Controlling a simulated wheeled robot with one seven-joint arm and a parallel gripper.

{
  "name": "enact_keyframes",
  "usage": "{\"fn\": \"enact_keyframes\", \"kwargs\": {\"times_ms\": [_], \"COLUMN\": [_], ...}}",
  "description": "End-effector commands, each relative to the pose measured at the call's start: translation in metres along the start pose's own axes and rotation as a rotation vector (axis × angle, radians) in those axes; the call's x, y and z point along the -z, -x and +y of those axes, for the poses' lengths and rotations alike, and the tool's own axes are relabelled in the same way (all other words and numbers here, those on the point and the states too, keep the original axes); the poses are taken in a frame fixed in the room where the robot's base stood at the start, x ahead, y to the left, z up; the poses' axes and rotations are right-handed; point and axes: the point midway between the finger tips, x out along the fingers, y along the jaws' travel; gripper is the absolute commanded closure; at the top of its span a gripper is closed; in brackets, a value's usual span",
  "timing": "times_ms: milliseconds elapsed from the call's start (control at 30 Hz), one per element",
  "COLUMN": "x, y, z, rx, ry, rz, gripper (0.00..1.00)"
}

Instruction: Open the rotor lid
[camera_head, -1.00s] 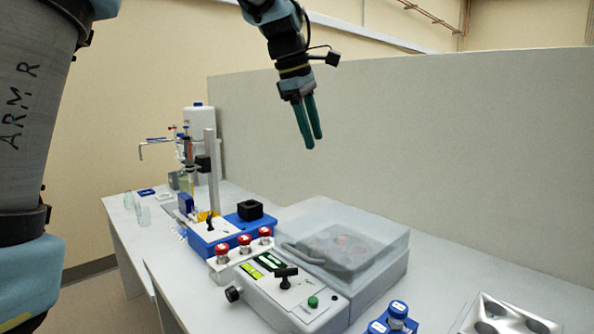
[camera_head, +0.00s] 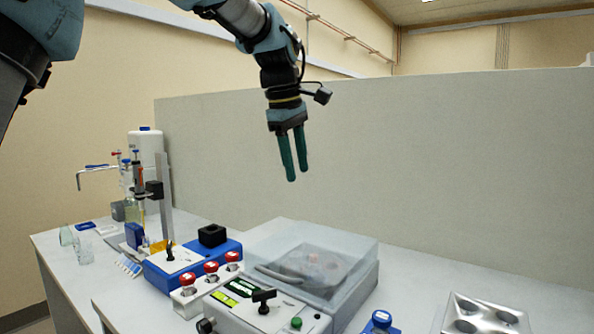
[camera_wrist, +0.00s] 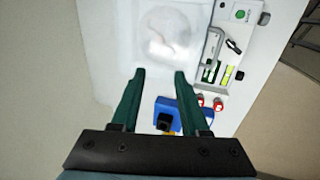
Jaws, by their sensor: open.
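The centrifuge (camera_head: 300,290) stands on the bench with its clear, smoky lid (camera_head: 318,248) down. A curved grey handle (camera_head: 277,274) runs along the lid's left edge. The rotor (camera_head: 316,264) shows dimly through the lid, and I cannot make out its own lid clearly. My gripper (camera_head: 296,178) hangs in the air above and behind the centrifuge, fingers pointing down, open and empty. In the wrist view the centrifuge lid (camera_wrist: 168,32) lies beyond the open fingertips (camera_wrist: 160,72), with the handle (camera_wrist: 211,46) to its right.
The control panel (camera_head: 240,298) carries a black T-shaped knob (camera_head: 264,300) and a green button (camera_head: 296,323). Red-capped vials (camera_head: 211,273) and a blue device (camera_head: 190,262) stand at left. A metal tray (camera_head: 482,318) is at right. A grey partition (camera_head: 430,170) stands behind.

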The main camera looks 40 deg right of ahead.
Motion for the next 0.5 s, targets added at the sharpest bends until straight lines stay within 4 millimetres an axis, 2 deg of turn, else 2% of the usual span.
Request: {"fn": "enact_keyframes", "kwargs": {"times_ms": [200, 500], "x": [0.0, 0.0], "y": [-0.017, -0.019], "z": [0.0, 0.0], "rx": [0.0, -0.001], "ry": [0.001, 0.001], "rz": [0.0, 0.0], "gripper": [0.55, 0.57]}}
